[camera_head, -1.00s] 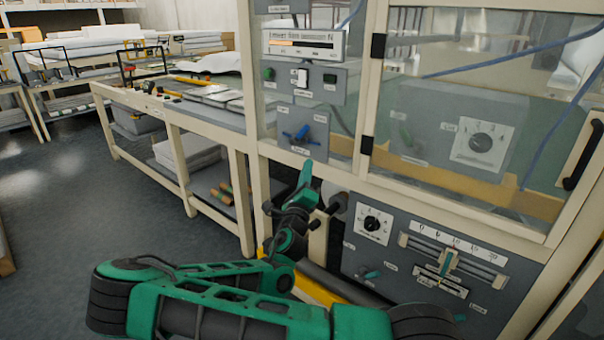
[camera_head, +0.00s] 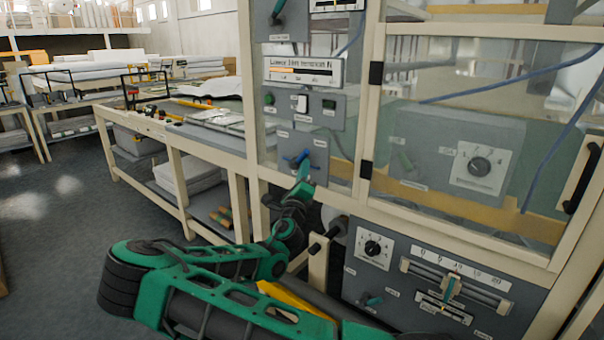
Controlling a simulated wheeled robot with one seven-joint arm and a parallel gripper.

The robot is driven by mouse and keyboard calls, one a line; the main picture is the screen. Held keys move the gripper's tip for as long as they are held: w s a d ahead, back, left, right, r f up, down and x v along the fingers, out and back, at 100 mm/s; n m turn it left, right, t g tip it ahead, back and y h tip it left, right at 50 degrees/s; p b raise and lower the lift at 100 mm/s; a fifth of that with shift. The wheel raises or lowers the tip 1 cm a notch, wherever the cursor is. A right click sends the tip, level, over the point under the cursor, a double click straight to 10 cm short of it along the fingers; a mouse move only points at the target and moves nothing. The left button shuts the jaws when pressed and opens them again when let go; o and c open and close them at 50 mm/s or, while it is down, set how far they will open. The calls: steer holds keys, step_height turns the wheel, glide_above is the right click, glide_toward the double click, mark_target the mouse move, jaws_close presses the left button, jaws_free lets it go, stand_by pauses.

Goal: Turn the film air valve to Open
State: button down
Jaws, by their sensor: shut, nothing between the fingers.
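A blue-handled valve (camera_head: 295,159) sits on a small grey panel on the cabinet's left post section, below the switch panel. I take it for the film air valve; its labels are too small to read. Its handle lies roughly sideways.
Above are a switch panel (camera_head: 301,106) and a display (camera_head: 304,71). A glazed door (camera_head: 466,160) is at right. A lower panel (camera_head: 425,285) has a dial, a slider and a teal lever. A workbench (camera_head: 185,130) stands left; the floor there is clear.

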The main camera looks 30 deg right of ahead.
steer(key=shift+r, duration=0.15)
